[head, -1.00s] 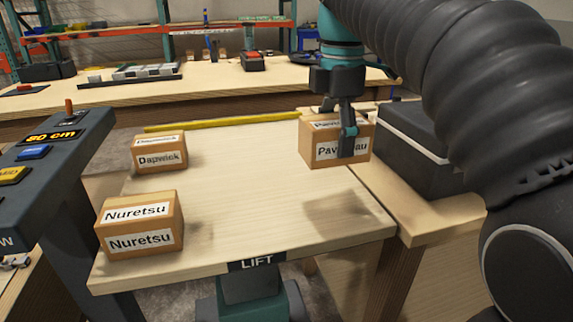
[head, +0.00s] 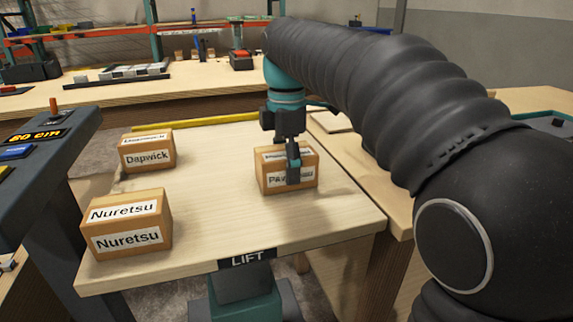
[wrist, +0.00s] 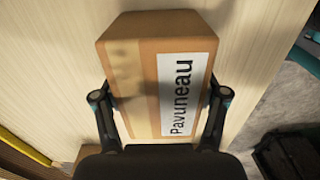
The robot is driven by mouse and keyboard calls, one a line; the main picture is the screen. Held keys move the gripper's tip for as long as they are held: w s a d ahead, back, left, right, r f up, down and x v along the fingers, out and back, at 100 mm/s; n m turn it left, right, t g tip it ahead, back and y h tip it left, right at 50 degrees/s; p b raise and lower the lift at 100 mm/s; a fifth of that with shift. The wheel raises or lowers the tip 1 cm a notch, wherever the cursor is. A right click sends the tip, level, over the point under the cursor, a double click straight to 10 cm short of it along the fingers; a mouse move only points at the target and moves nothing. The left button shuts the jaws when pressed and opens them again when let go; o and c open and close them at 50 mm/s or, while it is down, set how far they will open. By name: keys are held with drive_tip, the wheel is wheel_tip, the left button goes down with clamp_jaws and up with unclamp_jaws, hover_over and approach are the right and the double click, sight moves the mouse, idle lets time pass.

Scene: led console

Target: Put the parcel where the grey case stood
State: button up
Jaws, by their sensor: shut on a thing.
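My gripper (head: 292,163) is shut on the Pavuneau parcel (head: 271,178), a brown box with white labels, over the right part of the lift table (head: 215,215). In the wrist view the fingers press both sides of the parcel (wrist: 140,85). I cannot tell whether its bottom touches the tabletop. The Dapwick parcel (head: 148,156) stands at the table's back left and the Nuretsu parcel (head: 127,222) at its front left. The grey case does not show clearly in the head view now; my arm covers much of the right side.
A console (head: 40,135) with a lit display reading about 80 cm stands at the left. A wooden bench (head: 400,204) adjoins the lift table on the right. A yellow bar (head: 200,121) runs behind the lift table. The middle of the table is clear.

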drive_tip(key=shift+f, duration=0.1)
drive_tip(key=o, duration=1.6)
drive_tip(key=shift+c, duration=0.2)
wheel_tip(320, 180, up, 12)
drive_tip(key=shift+r+p, duration=0.15)
drive_tip(key=shift+p, duration=0.3)
